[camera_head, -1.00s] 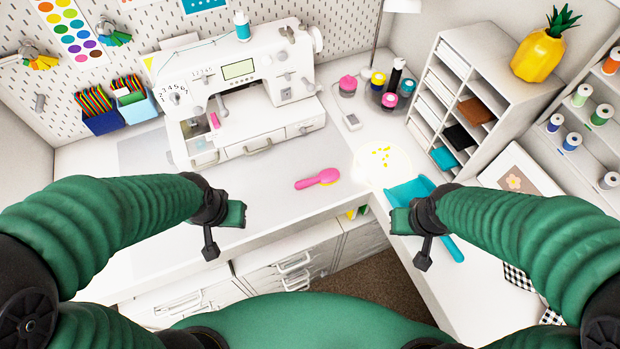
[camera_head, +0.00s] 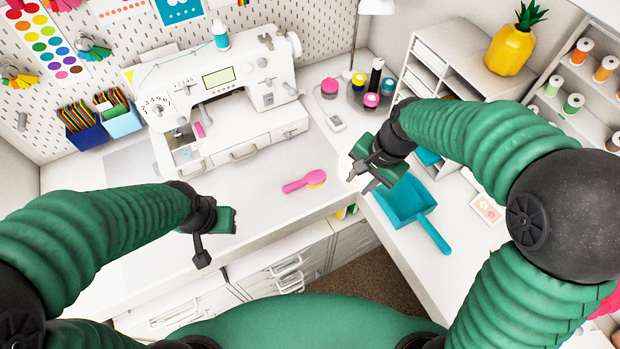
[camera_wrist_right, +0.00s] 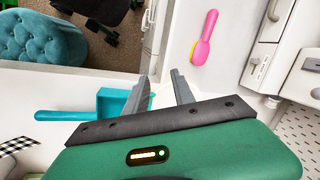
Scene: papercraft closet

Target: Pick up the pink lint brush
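The pink lint brush (camera_head: 304,182) lies flat on the white desk in front of the sewing machine, its handle pointing left. It also shows in the right wrist view (camera_wrist_right: 205,38), beyond the fingertips and apart from them. My right gripper (camera_head: 362,178) is above the desk to the right of the brush. In the right wrist view my right gripper (camera_wrist_right: 164,82) has its two fingers spread with nothing between them. My left gripper (camera_head: 215,240) hangs over the desk's front edge at the left. Its fingers are not clear enough to judge.
A teal dustpan (camera_head: 408,200) lies right of the brush, below my right gripper. The white sewing machine (camera_head: 222,100) stands behind the brush. A tray of pink and yellow jars (camera_head: 371,98) is at the back. The desk around the brush is clear.

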